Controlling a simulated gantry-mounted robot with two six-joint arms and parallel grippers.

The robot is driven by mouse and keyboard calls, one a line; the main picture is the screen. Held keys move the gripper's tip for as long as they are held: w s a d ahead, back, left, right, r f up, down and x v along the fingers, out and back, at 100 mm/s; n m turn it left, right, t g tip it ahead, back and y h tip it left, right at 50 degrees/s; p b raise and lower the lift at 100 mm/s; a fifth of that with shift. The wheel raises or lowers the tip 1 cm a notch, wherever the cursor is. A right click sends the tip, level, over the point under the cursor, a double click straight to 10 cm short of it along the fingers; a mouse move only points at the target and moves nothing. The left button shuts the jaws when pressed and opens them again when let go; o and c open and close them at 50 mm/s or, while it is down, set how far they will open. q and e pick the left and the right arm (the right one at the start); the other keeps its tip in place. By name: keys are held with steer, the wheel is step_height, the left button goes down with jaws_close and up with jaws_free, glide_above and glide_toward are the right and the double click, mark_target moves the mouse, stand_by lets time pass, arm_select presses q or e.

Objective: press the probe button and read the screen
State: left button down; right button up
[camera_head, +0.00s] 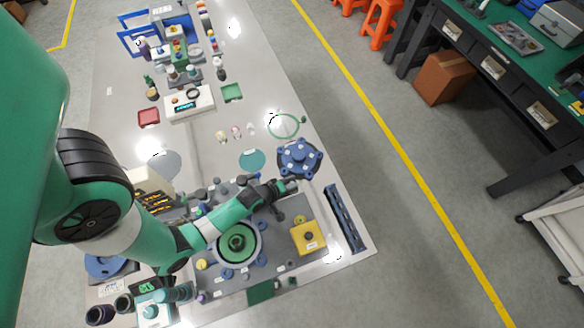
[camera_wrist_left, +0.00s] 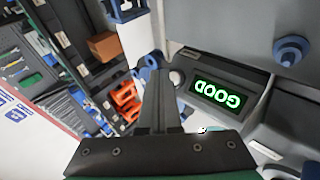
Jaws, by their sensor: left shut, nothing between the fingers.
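My left gripper (camera_head: 291,186) reaches in from the left over the grey bench and is shut and empty. Its fingertips are close to the blue flanged part (camera_head: 300,157) and above the front tray. In the left wrist view the shut fingers (camera_wrist_left: 174,82) point up the picture. Right of them there is a dark screen (camera_wrist_left: 216,93) with green letters that read GOOD, upside down in that view. I cannot tell which part is the probe button, or whether the fingertips touch anything. My right gripper is not in view.
A yellow block (camera_head: 308,237) and a round green-and-white part (camera_head: 237,241) sit near the gripper. A dark blue rail (camera_head: 344,217) lies along the bench's right side. A white box with a small display (camera_head: 188,104) stands farther back.

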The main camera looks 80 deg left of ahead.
arm_select(q)
steer(key=d+r+p, duration=0.1)
steer(key=r+p, duration=0.1)
steer(key=p, duration=0.1)
steer(key=shift+w+d+r, duration=0.15)
steer(key=shift+d+r, duration=0.05)
steer(key=shift+d, duration=0.2)
steer(key=shift+w+d+r+p, duration=0.1)
steer(key=shift+d+r+p, duration=0.35)
steer(key=shift+d+r, duration=0.25)
